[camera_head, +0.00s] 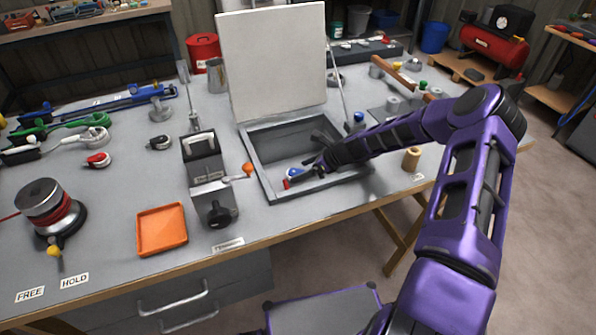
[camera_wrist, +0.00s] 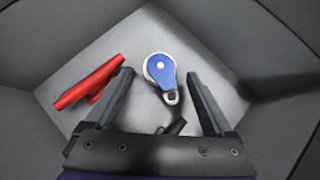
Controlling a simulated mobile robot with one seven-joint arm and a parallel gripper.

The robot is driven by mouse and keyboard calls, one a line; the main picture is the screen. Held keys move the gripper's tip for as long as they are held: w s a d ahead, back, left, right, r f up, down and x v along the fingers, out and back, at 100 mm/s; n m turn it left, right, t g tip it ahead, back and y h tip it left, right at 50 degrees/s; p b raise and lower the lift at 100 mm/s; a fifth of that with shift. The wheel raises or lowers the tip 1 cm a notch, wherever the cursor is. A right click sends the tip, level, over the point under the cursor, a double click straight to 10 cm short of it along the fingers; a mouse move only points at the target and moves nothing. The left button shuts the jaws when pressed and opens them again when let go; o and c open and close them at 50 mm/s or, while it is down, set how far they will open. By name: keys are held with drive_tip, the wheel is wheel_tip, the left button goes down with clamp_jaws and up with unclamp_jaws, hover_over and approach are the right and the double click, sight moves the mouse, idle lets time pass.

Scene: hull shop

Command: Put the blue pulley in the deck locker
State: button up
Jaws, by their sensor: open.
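The blue pulley (camera_wrist: 160,72) has a silver rim and a small eye. It lies on the floor of the deck locker (camera_wrist: 215,50); it also shows in the head view (camera_head: 294,173). The deck locker (camera_head: 262,187) is a grey well set into the bench, its pale lid (camera_head: 272,62) standing open at the back. My gripper (camera_wrist: 159,76) is open and points down into the locker, its fingers on either side of the pulley in the wrist view. No contact with the pulley shows. In the head view, my gripper (camera_head: 318,168) partly hides the locker's inside.
A red object (camera_wrist: 88,84) lies in the locker left of the pulley. A grey box-like fixture with an orange-knobbed lever (camera_head: 247,169) stands just left of the locker. An orange tray (camera_head: 161,230) lies further left. Bottles and fittings crowd the right.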

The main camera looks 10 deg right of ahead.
drive_tip(key=p+v, duration=0.1)
drive_tip(key=v, duration=0.8)
